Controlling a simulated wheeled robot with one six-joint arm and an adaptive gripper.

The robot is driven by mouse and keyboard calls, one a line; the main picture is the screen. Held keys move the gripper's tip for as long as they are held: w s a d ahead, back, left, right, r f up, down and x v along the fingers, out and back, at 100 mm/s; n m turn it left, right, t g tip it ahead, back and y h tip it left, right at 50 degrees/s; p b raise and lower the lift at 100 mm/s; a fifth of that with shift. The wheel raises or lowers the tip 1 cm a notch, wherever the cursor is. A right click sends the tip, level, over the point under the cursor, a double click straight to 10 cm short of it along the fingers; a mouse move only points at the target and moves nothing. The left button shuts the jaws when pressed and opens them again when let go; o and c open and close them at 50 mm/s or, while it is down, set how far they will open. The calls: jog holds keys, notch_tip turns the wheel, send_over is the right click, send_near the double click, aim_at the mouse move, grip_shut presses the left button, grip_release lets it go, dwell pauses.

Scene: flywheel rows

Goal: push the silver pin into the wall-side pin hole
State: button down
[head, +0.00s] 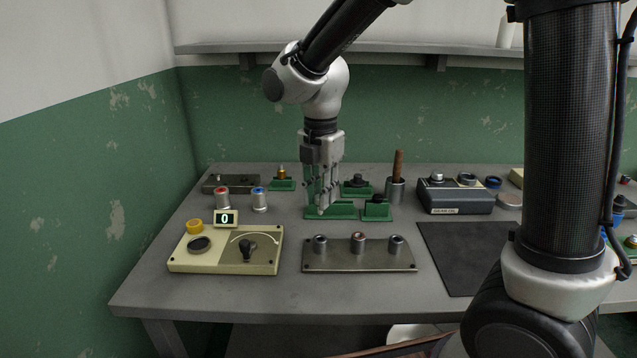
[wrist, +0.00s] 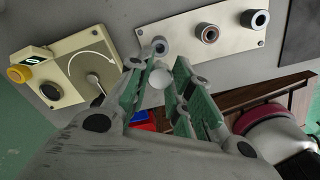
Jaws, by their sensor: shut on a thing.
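A metal plate (head: 345,262) with three raised round pin holes lies at the front of the table. The left hole (head: 320,243) is nearest the green side wall; the middle one (head: 358,243) has a reddish inside. My gripper (head: 322,208) points down behind the left hole, above the table. In the wrist view my gripper (wrist: 168,78) is shut on the silver pin (wrist: 160,75), whose pale round end shows between the fingertips. The left hole (wrist: 159,47) is just beyond the fingertips there, apart from the pin. The rest of the pin is hidden.
A cream box (head: 225,262) with a dark knob and a "0" display stands left of the plate. Green holders (head: 378,210) stand near my gripper. A dark mat (head: 455,260) lies to the right. Red and blue capped cylinders (head: 222,200) stand at the back left.

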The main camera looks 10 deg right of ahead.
aim_at(320, 214)
jog(key=shift+f, duration=0.1)
jog(key=shift+f, duration=2.8)
jog(key=shift+f, duration=1.9)
jog(key=shift+r, duration=0.15)
jog(key=shift+r, duration=1.5)
jog(key=shift+f, duration=1.6)
jog(key=c, duration=1.2)
grip_release()
